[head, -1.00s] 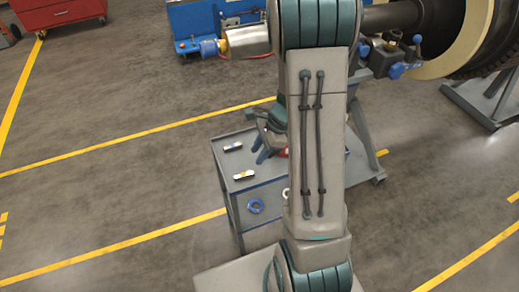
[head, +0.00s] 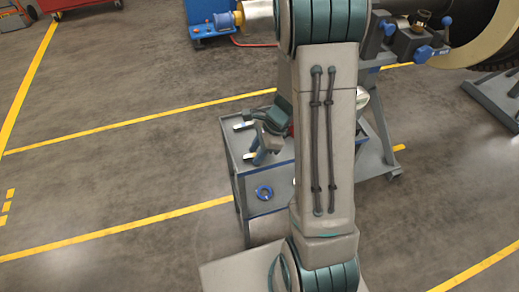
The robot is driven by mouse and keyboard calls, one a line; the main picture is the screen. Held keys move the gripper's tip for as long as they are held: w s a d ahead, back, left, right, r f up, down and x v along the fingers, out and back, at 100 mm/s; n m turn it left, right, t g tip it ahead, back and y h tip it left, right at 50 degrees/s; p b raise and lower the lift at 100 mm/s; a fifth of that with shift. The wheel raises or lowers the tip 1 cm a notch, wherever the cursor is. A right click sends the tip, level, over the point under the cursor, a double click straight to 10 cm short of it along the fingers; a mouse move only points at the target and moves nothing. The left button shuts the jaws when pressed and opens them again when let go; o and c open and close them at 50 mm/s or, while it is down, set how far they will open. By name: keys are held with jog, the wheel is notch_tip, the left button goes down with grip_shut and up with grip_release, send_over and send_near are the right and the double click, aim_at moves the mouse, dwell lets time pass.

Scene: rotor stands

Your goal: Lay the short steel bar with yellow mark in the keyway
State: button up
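Two short bars lie on the grey cart (head: 285,178). The near bar (head: 248,156) shows a pale end with a yellowish tint, and the rest is hidden by my gripper. The far bar (head: 240,126) shows a pale end to the left of my wrist. Their marks are too small to read surely. My gripper (head: 257,157) points down at the near bar, with its fingers over or beside it. I cannot tell whether they touch or grip it. The dark rotor shaft (head: 383,28) is at the upper right, partly behind my arm. No keyway can be made out.
A grey stand with blue-handled clamps (head: 423,53) is at the right by the large rotor. A blue machine (head: 205,12) and a red cabinet (head: 70,3) stand behind. The floor at left is clear.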

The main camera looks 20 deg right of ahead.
jog(key=c, duration=0.7)
jog(key=shift+r+p, duration=2.7)
jog(key=shift+r, duration=0.35)
